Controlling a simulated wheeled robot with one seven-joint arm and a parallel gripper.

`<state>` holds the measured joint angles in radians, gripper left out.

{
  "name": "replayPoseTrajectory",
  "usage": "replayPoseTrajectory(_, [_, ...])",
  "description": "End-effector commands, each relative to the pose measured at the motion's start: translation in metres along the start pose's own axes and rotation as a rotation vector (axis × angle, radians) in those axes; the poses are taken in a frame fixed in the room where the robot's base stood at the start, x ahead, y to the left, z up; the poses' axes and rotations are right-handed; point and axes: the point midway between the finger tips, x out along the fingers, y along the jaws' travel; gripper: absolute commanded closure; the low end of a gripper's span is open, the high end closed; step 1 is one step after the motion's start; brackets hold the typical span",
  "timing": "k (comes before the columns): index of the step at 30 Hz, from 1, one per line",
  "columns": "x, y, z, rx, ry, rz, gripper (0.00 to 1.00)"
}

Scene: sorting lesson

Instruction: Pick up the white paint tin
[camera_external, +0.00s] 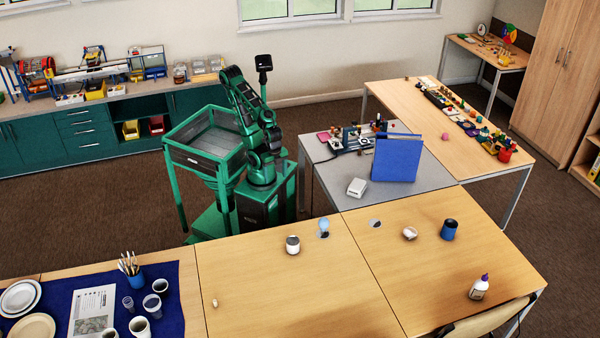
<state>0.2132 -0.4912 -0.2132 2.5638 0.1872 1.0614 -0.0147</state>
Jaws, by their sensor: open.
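The white paint tin (293,244), a small white cylinder with a dark band, stands upright on the wooden table near its back edge, in the middle of the external view. Nothing touches it. My arm is folded above my green base, behind the table. My gripper (281,153) is small and dark against the arm, open and with nothing seen in it. It is above and behind the tin, well apart from it. The fingertips are hard to make out.
A pale blue item (323,227) stands just right of the tin. Further right are a white roll-like item (410,233), a blue tin (448,230) and a glue bottle (479,287). A blue mat (55,298) with plates and cups lies left. The table front is mostly clear.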

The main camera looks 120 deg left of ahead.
Motion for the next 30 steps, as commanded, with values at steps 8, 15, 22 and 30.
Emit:
replayPoseTrajectory(8, [-0.044,0.002,0.004,0.005,0.019,-0.007,0.27])
replayPoseTrajectory(15, [-0.054,-0.004,-0.015,0.089,0.012,-0.011,0.27])
replayPoseTrajectory(22, [-0.054,-0.012,-0.048,0.221,0.010,-0.032,0.27])
replayPoseTrajectory(30, [-0.045,-0.021,-0.114,0.486,-0.024,-0.115,0.27])
